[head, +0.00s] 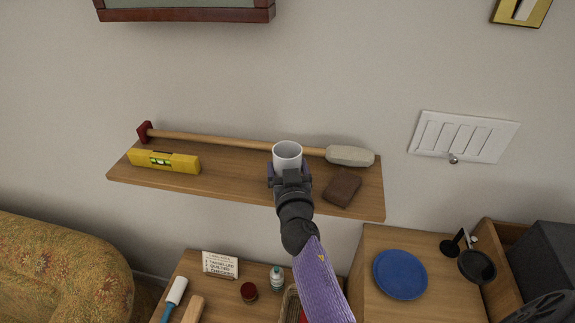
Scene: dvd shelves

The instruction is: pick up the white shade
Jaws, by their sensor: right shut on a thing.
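The white shade (287,153) is a small, open-topped white cylinder near the middle of the head view, upright at the wooden wall shelf. My right gripper (289,173) comes from below and is shut on the shade, with a dark finger on either side. The gripper hides the shade's lower part, so I cannot tell whether it touches the shelf. My left gripper is not in view.
The wall shelf (230,188) also holds a yellow level (163,161), a long-handled mallet (349,156) behind the shade and a brown block (342,188) to its right. Below are a cluttered table (215,295) and a cabinet with a blue plate (400,274).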

